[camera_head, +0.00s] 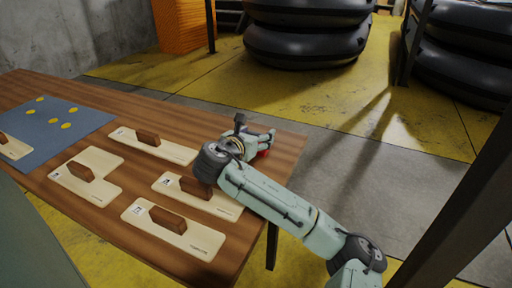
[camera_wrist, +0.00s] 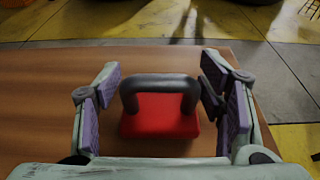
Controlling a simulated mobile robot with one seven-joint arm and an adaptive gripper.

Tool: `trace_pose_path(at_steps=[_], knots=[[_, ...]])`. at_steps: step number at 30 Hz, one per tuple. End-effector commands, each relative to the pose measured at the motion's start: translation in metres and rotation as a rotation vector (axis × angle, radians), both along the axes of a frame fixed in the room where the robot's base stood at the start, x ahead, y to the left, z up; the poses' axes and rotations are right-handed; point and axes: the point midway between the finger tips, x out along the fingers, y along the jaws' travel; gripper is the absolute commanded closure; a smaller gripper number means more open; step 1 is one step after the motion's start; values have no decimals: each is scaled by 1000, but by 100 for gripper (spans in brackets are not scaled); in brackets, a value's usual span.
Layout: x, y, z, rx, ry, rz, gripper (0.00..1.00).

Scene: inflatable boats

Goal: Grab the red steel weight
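The red steel weight (camera_wrist: 160,122) sits on the wooden table and shows clearly in the wrist view, with a dark grey bar handle arched over its red block. In the head view only a small red part of the weight (camera_head: 263,153) shows beside my gripper, near the table's far right corner. My gripper (camera_wrist: 163,95) is open, with one purple-padded finger on each side of the weight. There are gaps between both fingers and the handle, so nothing is held. In the head view my gripper (camera_head: 258,140) is low over the table and partly hides the weight.
Several pale templates with brown handles, such as one template (camera_head: 176,150), lie on the wooden table (camera_head: 60,90) left of my arm. A blue mat (camera_head: 50,125) with yellow dots lies at the far left. Stacked black inflatable boats (camera_head: 305,45) stand beyond the table.

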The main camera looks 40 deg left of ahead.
Motion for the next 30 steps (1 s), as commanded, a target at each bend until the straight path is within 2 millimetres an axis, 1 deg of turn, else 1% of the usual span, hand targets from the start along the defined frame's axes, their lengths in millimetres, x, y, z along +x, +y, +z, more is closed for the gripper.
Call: trace_pose_path(at_steps=[2, 23, 24, 30], knots=[[0, 0, 0, 0, 0, 0, 45], [0, 0, 0, 0, 0, 0, 91], [0, 0, 2, 2, -4, 1, 93], [0, 0, 2, 3, -3, 0, 93]])
